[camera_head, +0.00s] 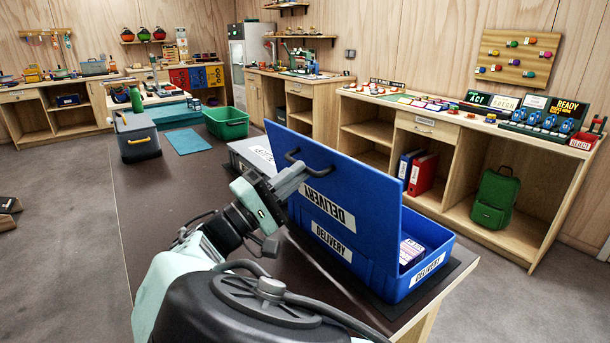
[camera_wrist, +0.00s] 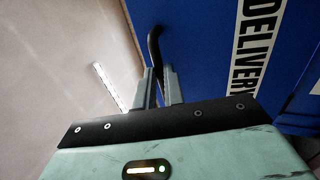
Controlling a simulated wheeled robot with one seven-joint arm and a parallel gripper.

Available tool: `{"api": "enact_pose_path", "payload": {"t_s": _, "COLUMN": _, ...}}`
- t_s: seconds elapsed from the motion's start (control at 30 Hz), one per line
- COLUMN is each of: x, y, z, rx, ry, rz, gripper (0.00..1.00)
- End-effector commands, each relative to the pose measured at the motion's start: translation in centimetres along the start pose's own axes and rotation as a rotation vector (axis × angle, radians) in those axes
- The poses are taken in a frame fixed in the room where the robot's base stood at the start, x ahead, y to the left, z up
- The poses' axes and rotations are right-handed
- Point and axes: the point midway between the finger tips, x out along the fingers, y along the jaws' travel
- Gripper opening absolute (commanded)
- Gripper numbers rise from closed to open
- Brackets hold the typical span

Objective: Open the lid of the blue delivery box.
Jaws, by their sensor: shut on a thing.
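The blue delivery box (camera_head: 381,277) stands on the dark table near its right end, with white DELIVERY labels on its sides. Its blue lid (camera_head: 347,172) is raised, standing steeply upright along the side nearest my arm. A dark handle (camera_head: 306,164) is on the lid's outer face. My gripper (camera_head: 298,170) is shut on this handle. In the wrist view, the fingers (camera_wrist: 158,88) close around the dark handle (camera_wrist: 154,45), beside the blue lid (camera_wrist: 210,50) and its label. Some pale, striped packets (camera_head: 410,251) show inside the box. The lid hides part of the interior.
A grey box (camera_head: 252,152) with a white label stands just behind the lid. A green bin (camera_head: 226,123), a teal mat (camera_head: 187,141) and a grey cooler (camera_head: 137,140) lie farther along the table. Wooden shelving (camera_head: 450,150) runs along the right wall. The near-left tabletop is clear.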

Motion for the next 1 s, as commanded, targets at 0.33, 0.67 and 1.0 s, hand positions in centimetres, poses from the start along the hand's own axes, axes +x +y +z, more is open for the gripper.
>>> {"api": "enact_pose_path", "payload": {"t_s": 0.33, "x": -0.95, "y": -0.12, "z": 0.0, "rx": 0.001, "ry": 0.0, "rz": 0.049, "gripper": 0.0}}
{"api": "enact_pose_path", "payload": {"t_s": 0.67, "x": -0.94, "y": -0.12, "z": 0.0, "rx": 0.0, "ry": 0.0, "rz": 0.049, "gripper": 0.19}}
{"api": "enact_pose_path", "payload": {"t_s": 1.0, "x": -1.01, "y": -0.19, "z": -0.01, "rx": 0.0, "ry": 0.0, "rz": 0.048, "gripper": 0.33}}
